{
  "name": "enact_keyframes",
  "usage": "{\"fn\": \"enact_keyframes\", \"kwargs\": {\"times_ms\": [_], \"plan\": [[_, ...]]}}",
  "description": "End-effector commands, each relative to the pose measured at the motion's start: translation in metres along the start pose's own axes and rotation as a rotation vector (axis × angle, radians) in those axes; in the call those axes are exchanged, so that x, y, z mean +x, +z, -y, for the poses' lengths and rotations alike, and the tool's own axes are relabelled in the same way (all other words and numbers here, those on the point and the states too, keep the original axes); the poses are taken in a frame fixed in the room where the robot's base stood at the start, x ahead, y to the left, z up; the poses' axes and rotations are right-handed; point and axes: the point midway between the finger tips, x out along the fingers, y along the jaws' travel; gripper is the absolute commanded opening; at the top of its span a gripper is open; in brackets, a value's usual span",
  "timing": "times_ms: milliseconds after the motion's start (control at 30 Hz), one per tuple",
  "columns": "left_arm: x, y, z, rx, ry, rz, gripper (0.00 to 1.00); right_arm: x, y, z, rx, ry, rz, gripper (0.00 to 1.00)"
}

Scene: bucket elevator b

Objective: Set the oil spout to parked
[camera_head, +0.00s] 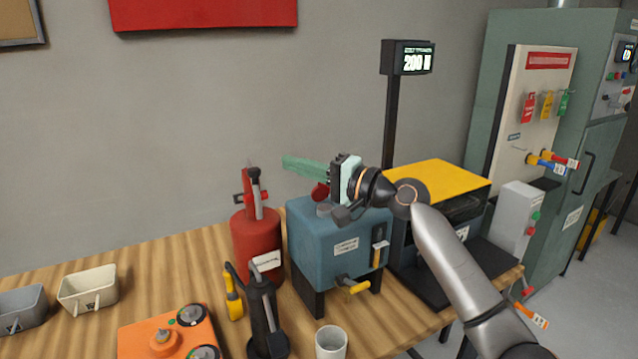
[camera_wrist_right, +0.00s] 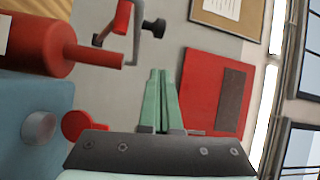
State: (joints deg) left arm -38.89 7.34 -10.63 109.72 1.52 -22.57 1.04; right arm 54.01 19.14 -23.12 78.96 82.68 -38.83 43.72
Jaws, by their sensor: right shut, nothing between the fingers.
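No label that I can read names the oil spout. A blue box (camera_head: 330,240) on the bench has a yellow-tipped tap (camera_head: 354,286) low on its front and a small upright lever (camera_head: 379,254) beside it. A round grey cap and a red knob (camera_wrist_right: 84,126) on its top show in the right wrist view. A black can-like device (camera_head: 264,312) with a thin bent tube stands in front. My right gripper (camera_head: 287,162) is above the blue box, its green fingers shut and empty, pointing left. The closed fingers also show in the right wrist view (camera_wrist_right: 157,75). My left gripper is out of view.
A red cylinder (camera_head: 256,240) with an upright neck and crank stands left of the blue box. A white cup (camera_head: 331,343), an orange plate (camera_head: 165,335) and two bins (camera_head: 88,290) are on the bench. A yellow-topped machine (camera_head: 440,178) stands right, partly behind my right arm.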

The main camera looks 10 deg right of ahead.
Motion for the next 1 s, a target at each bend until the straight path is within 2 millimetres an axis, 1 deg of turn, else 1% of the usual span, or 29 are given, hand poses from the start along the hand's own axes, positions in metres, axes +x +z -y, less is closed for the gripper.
{"fn": "enact_keyframes", "kwargs": {"times_ms": [33, 300, 500, 700, 1000], "plan": [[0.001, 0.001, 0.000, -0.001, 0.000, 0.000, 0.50, -0.006, 0.005, -0.001, -0.003, 0.001, 0.001, 0.00], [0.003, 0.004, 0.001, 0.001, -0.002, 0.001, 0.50, -0.037, 0.031, 0.003, -0.002, 0.000, -0.002, 0.00], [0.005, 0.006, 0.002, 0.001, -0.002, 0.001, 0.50, -0.056, 0.048, 0.005, -0.001, 0.001, -0.002, 0.00], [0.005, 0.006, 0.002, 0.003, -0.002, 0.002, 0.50, -0.065, 0.056, 0.007, 0.000, 0.001, -0.003, 0.00], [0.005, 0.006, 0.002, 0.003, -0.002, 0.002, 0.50, -0.067, 0.057, 0.008, 0.000, 0.001, -0.003, 0.00]]}}
